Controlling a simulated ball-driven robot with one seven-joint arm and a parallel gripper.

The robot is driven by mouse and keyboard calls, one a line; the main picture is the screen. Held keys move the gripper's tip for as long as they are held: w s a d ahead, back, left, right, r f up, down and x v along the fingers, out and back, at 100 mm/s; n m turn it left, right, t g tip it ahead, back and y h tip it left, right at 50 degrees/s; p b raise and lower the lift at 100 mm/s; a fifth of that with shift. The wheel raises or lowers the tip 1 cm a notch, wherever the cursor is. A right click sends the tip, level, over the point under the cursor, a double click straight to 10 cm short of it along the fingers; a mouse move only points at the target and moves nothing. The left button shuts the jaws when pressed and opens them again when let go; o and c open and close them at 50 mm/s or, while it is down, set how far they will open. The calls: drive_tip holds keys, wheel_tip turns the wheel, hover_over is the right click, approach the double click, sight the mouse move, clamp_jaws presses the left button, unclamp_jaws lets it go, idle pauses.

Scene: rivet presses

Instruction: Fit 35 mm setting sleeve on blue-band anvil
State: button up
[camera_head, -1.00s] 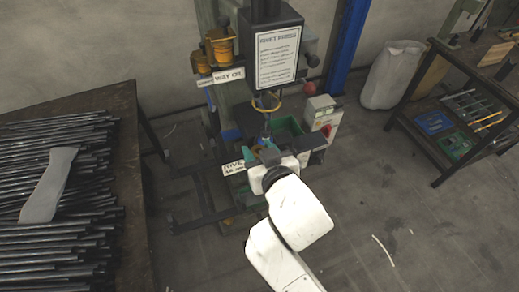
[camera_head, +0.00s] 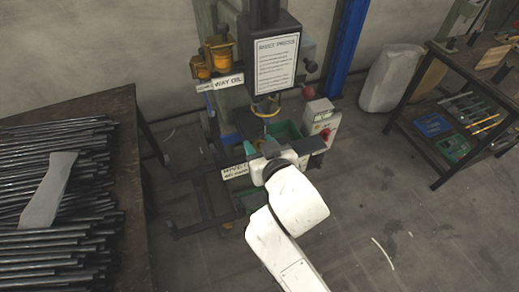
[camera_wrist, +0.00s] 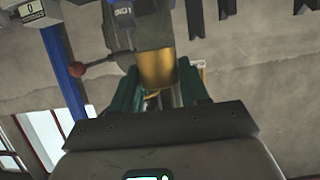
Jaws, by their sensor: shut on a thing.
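My gripper (camera_wrist: 160,92) shows two green fingers in the wrist view, with a brass-coloured cylinder (camera_wrist: 156,69) between their tips. I take this cylinder for the setting sleeve; its far end overlaps a grey press part, and I cannot tell whether they touch. In the head view my gripper (camera_head: 268,146) is in front of the rivet press (camera_head: 277,62), low under its head. My white wrist hides most of the fingers and the held piece there. The blue-band anvil cannot be made out in either view.
A yellow ring (camera_head: 266,106) hangs below the press head. A green bin (camera_head: 287,131) and a white control box (camera_head: 321,117) stand close by the gripper. A bench with dark rods (camera_head: 60,215) is at left, a tool rack (camera_head: 455,125) at right.

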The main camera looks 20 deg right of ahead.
drive_tip(key=shift+w+d, duration=0.75)
drive_tip(key=shift+w, duration=0.65)
drive_tip(key=shift+w+d, duration=0.8)
drive_tip(key=shift+w, duration=0.65)
drive_tip(key=shift+w+d, duration=0.75)
drive_tip(key=shift+w, duration=0.65)
drive_tip(key=shift+w+f, duration=0.1)
drive_tip(key=shift+f, duration=0.05)
drive_tip(key=shift+f+b, duration=0.8)
drive_tip(key=shift+f, duration=0.55)
drive_tip(key=o, duration=1.3)
drive_tip(key=shift+f, duration=0.1)
drive_tip(key=v, duration=1.1)
drive_tip(key=shift+b, duration=0.45)
